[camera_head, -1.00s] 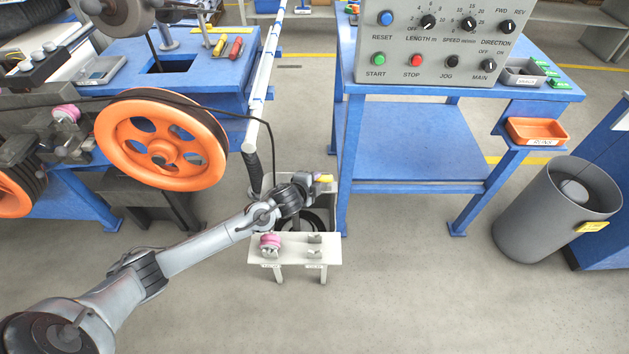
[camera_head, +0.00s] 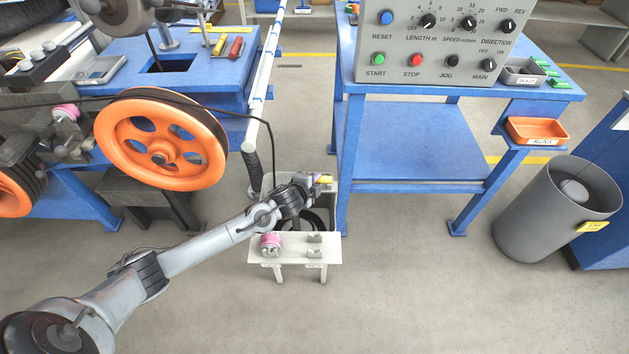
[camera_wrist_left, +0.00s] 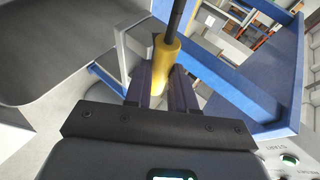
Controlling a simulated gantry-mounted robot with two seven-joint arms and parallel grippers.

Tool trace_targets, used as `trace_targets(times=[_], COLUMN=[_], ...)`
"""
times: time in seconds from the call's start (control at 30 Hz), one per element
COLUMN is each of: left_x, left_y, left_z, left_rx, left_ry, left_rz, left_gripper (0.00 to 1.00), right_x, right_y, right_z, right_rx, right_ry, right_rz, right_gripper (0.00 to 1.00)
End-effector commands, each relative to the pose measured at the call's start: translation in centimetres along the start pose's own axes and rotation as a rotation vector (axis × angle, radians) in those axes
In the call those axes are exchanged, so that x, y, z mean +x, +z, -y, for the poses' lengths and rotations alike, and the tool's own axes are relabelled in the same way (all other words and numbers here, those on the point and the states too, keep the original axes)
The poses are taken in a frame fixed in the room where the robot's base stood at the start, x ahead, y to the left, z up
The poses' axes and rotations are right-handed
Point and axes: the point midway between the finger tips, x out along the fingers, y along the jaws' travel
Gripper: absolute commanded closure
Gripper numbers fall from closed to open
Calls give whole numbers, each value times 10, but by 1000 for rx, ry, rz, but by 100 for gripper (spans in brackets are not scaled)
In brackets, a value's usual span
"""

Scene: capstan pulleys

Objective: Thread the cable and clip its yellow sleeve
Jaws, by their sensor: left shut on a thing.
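My left gripper (camera_head: 318,179) is over the grey bin beside the blue table. In the left wrist view its fingers (camera_wrist_left: 160,88) are shut on the yellow sleeve (camera_wrist_left: 166,56), with black cable (camera_wrist_left: 176,18) leaving its far end. The yellow sleeve also shows at the fingertips in the head view (camera_head: 326,180). The black cable (camera_head: 240,115) runs over the large orange pulley (camera_head: 195,170) and hangs down toward the bin. A pink piece (camera_head: 270,241) sits on the left of a small white stand, with an empty clip-like holder (camera_head: 314,252) on its right. My right gripper is not in view.
The white stand (camera_head: 292,262) is just in front of the grey bin (camera_head: 325,205). A blue table (camera_head: 415,150) with a control panel (camera_head: 435,45) stands to the right. A grey waste bin (camera_head: 550,215) is at far right. The floor in front is clear.

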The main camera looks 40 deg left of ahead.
Motion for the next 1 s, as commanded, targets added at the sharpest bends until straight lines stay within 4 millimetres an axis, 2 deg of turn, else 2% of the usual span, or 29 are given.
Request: trace_targets(times=[0.23,0.27,0.4,0.47,0.8,1.0], left_x=[0,0,0,0,-1,-6], left_y=[0,0,0,0,0,-3], left_z=[0,0,0,0,0,4], left_rx=[0,0,0,0,0,2], left_ry=[-1,-1,-1,-1,1,2], left_rz=[-1,0,-1,-1,0,-3], left_gripper=[100,74,53,46,46,46], right_x=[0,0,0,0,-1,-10], right_y=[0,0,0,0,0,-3], right_z=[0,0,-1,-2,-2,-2], right_rx=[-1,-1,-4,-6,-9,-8], right_ry=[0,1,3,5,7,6], right_rz=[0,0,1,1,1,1], right_gripper=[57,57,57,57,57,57])
